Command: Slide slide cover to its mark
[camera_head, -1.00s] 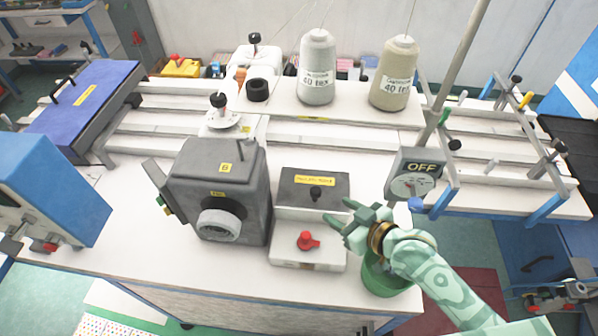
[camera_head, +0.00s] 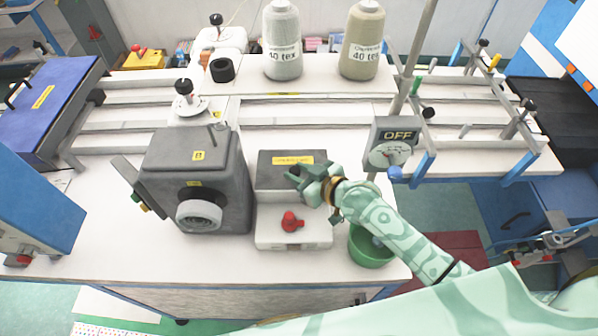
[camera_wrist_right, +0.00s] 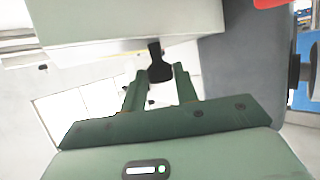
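The slide cover (camera_head: 268,172) is a dark grey plate with a yellow label and a black knob. It lies over the back part of a white box (camera_head: 292,240) on the table. A red knob (camera_head: 291,222) shows on the box's uncovered front part. My right gripper (camera_head: 296,174) is over the cover and hides its knob in the head view. In the right wrist view the black knob (camera_wrist_right: 159,64) is between the tips of my open right gripper (camera_wrist_right: 159,76), with gaps beside it. My left gripper is in no view.
A grey machine (camera_head: 195,165) with a round nozzle stands close left of the box. A green bucket (camera_head: 371,247) is at the right, beneath my right arm. An OFF switch box (camera_head: 392,142) and thread spools (camera_head: 283,45) stand behind. Little room lies between machine and box.

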